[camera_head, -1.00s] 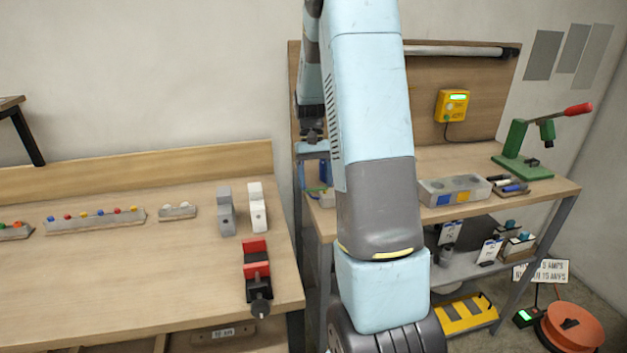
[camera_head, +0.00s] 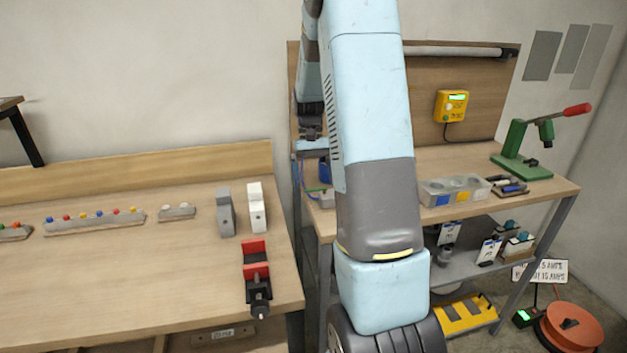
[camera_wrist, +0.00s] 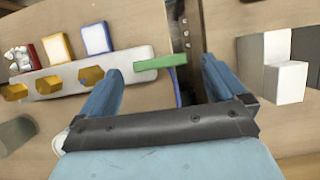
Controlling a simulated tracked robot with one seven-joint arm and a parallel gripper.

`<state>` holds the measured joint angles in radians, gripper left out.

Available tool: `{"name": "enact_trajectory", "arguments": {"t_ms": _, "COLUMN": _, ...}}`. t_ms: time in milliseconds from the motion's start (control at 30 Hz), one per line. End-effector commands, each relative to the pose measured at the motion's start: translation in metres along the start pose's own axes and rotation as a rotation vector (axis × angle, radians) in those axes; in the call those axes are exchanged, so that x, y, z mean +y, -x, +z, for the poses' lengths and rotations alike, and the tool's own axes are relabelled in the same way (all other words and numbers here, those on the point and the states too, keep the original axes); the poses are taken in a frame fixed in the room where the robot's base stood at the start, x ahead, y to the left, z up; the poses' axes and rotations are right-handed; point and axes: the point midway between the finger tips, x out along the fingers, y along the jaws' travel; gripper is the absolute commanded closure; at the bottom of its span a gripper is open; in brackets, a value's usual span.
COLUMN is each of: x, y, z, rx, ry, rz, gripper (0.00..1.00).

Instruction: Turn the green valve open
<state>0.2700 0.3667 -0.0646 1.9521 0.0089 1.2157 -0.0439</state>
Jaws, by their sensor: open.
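A green bar-shaped handle (camera_wrist: 158,62), which looks like the valve's lever, lies across the wrist view near the end of a pale block (camera_wrist: 90,70). My gripper (camera_wrist: 162,70) is open, with its two blue fingers apart and the green handle between and just beyond their tips. I cannot tell whether either finger touches it. Several yellow knobs (camera_wrist: 91,75) sit along the block to the left. In the head view my gripper (camera_head: 312,150) is small at the left end of the right bench, partly hidden by my arm.
White-and-yellow (camera_wrist: 57,48) and white-and-blue (camera_wrist: 95,38) tiles stand behind the block. A white block (camera_wrist: 287,80) is to the right. In the head view, a clear bin (camera_head: 455,190) and a green press (camera_head: 522,155) stand on the right bench. The left bench holds a red vise (camera_head: 256,270).

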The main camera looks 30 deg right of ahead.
Motion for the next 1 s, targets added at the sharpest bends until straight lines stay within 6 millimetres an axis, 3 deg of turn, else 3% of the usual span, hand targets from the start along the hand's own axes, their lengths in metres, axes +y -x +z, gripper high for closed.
{"name": "enact_trajectory", "arguments": {"t_ms": 600, "x": 0.000, "y": 0.110, "z": -0.002, "rx": 0.002, "ry": -0.001, "rz": 0.000, "gripper": 0.02}}
{"name": "enact_trajectory", "arguments": {"t_ms": 800, "x": 0.000, "y": 0.126, "z": -0.002, "rx": 0.001, "ry": -0.001, "rz": 0.000, "gripper": 0.02}}
{"name": "enact_trajectory", "arguments": {"t_ms": 1000, "x": 0.000, "y": 0.128, "z": -0.002, "rx": -0.001, "ry": 0.000, "rz": 0.000, "gripper": 0.02}}
